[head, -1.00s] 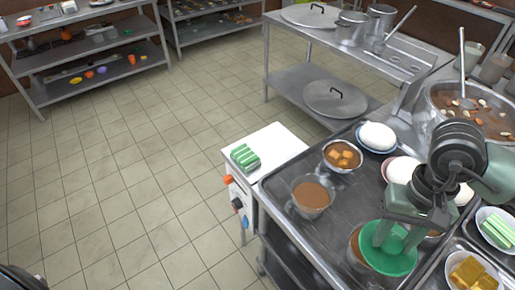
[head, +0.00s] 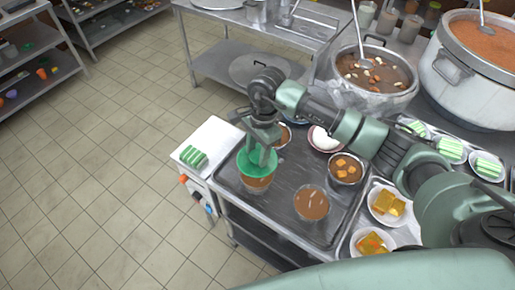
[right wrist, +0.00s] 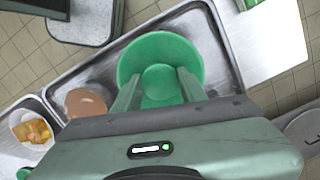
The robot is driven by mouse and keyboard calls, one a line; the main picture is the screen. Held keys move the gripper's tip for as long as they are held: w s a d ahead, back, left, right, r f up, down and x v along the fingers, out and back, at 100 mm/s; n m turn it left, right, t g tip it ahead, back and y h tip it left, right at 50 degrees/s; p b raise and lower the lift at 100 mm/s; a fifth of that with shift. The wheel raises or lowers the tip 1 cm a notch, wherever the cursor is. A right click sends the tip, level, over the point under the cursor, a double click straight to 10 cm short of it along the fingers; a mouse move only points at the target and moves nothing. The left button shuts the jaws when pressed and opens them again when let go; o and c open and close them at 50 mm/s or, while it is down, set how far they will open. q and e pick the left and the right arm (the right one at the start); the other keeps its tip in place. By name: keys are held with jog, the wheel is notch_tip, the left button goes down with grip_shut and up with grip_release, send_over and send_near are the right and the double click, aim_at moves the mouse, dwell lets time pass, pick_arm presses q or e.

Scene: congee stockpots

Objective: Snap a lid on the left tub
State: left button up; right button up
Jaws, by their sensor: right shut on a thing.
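My right gripper (head: 262,152) is shut on a green lid (head: 245,160), held over the left tub (head: 258,184) of brown congee on the metal tray. The lid hides the tub's rim, and I cannot tell whether it touches it. In the right wrist view the fingers (right wrist: 160,88) grip the lid (right wrist: 160,48), which hides the tub below. The other tub (head: 312,204) stands open to the right, and it also shows in the right wrist view (right wrist: 87,102). My left gripper is not in view.
A large stockpot (head: 376,92) stands behind my right arm.

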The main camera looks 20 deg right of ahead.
jog(key=shift+f+b, duration=0.3)
jog(key=shift+f, duration=0.6)
notch_tip(320, 180, down, 2)
jog(key=shift+b, duration=0.6)
jog(key=shift+f+b, duration=0.7)
jog(key=shift+b, duration=0.05)
jog(key=shift+a+b, duration=0.1)
jog(key=shift+b, duration=0.55)
jog(key=shift+f+b, duration=0.15)
jog(key=shift+b, duration=0.65)
dwell(0.6)
dwell(0.4)
jog(key=o, duration=1.4)
jog(key=o, duration=0.5)
